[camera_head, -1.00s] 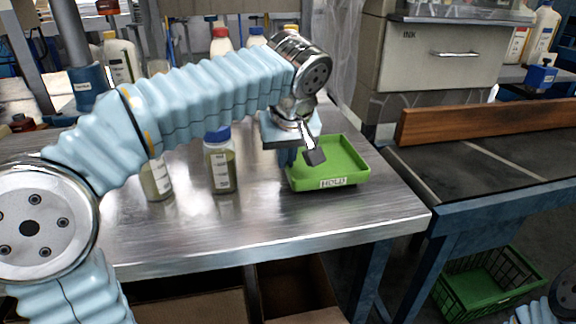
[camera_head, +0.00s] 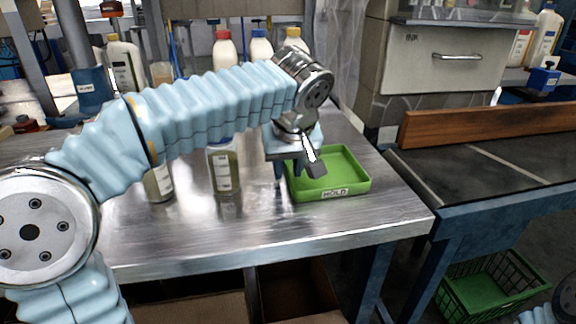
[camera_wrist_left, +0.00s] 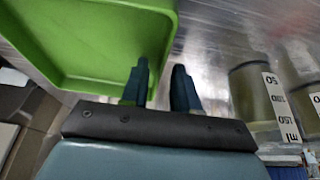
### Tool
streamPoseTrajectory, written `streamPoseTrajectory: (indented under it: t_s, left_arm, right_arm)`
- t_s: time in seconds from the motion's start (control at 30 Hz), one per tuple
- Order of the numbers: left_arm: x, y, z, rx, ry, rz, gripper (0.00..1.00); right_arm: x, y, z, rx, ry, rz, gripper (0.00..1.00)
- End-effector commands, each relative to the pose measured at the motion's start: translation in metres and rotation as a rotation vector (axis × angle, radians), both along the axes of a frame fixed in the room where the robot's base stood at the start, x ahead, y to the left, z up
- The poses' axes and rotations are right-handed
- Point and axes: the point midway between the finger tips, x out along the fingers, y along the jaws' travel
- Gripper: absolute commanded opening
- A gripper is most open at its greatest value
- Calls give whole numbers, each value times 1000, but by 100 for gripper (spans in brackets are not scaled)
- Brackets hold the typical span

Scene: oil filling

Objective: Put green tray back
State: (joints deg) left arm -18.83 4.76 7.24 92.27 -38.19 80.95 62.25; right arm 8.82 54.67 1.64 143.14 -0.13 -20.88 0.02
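The green tray (camera_head: 345,194), with a "HOLD" label on its front wall, is level at the right part of the steel table. It looks empty, but part of it is hidden by my left gripper (camera_head: 298,172). In the left wrist view the tray (camera_wrist_left: 95,40) fills the upper left. My right gripper is not in view.
Two bottles, one on the left (camera_head: 158,182) and one in the middle (camera_head: 223,170), stand left of the tray. The steel table (camera_head: 290,228) has free room in front. A green crate (camera_head: 490,292) sits low at right. A wooden board (camera_head: 485,122) edges the dark bench.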

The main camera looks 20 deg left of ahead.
Motion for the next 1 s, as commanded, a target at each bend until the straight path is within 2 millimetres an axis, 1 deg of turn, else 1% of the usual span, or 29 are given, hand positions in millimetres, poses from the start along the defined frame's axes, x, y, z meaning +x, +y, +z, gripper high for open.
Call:
streamPoseTrajectory:
  t_s: [0.17, 0.4, 0.53, 0.7, 1.0]
  left_arm:
    - [-7, -5, 25, -1, -3, -1, 29]
    - [-25, -17, 78, -2, -4, -2, 29]
    - [-33, -22, 99, -1, -2, -2, 29]
    - [-38, -25, 111, 0, 0, 0, 29]
    - [-38, -25, 113, 0, 0, 0, 29]
  right_arm:
    - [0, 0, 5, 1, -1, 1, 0]
    - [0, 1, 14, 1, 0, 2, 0]
    - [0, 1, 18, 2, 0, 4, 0]
    - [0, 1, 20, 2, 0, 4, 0]
    - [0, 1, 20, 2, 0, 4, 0]
